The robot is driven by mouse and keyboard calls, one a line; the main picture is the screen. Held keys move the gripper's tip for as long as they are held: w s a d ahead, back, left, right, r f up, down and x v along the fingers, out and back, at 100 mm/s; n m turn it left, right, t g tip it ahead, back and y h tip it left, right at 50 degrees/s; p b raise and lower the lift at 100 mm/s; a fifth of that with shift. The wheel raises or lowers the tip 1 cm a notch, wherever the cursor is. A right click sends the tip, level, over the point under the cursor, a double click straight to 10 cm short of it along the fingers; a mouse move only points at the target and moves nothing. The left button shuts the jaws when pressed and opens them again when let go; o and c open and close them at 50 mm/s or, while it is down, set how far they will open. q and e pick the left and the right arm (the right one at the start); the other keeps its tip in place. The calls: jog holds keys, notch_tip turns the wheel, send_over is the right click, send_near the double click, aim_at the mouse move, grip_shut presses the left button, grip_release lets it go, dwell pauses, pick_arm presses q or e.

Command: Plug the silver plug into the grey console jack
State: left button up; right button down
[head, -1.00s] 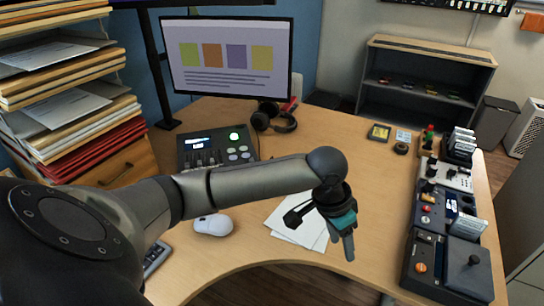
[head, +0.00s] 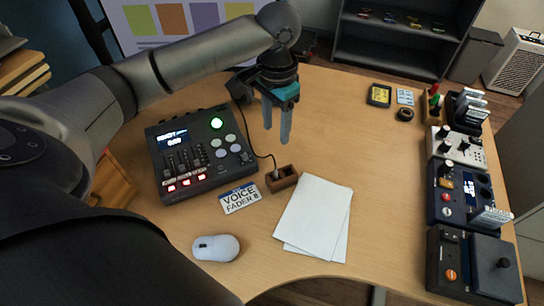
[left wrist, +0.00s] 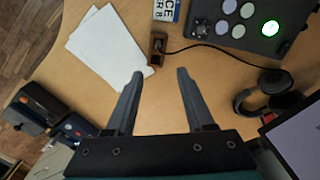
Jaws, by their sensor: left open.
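The silver plug (head: 276,174) stands in a small brown wooden holder (head: 284,180) on the desk, a dark cable running from it to the mixer. Its tip is hidden in the holder. The holder also shows in the left wrist view (left wrist: 157,58), beyond my fingertips. My left gripper (head: 277,134) is open and empty, fingers pointing down, above the desk behind the holder and apart from it. It shows open in the left wrist view too (left wrist: 160,72). A light grey console (head: 462,150) stands in the right-hand row; its jack is too small to make out. My right gripper is out of view.
A black mixer (head: 200,150) and a "VOICE FADER 8" plate (head: 239,197) lie left of the holder. White paper (head: 312,215) and a mouse (head: 215,247) are at the front. Navy (head: 450,207) and black (head: 470,262) consoles flank the right edge. Mid-right desk is clear.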

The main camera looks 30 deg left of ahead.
pick_arm(q)
jog(key=shift+d, duration=0.1)
jog(key=b, duration=0.3)
send_near(275, 170)
jog(key=f, duration=0.5)
jog(key=shift+w, duration=0.35)
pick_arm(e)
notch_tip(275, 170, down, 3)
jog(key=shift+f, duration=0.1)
pick_arm(q)
jog(key=shift+f, duration=0.3)
jog(key=f, duration=0.1)
jog(key=f+b, duration=0.2)
jog(key=shift+s+f, duration=0.3)
jog(key=shift+f, duration=0.05)
jog(key=shift+f+b, duration=0.3)
jog(key=shift+f, duration=0.25)
jog(key=shift+r, duration=0.1)
jog(key=c, duration=0.4)
grip_shut()
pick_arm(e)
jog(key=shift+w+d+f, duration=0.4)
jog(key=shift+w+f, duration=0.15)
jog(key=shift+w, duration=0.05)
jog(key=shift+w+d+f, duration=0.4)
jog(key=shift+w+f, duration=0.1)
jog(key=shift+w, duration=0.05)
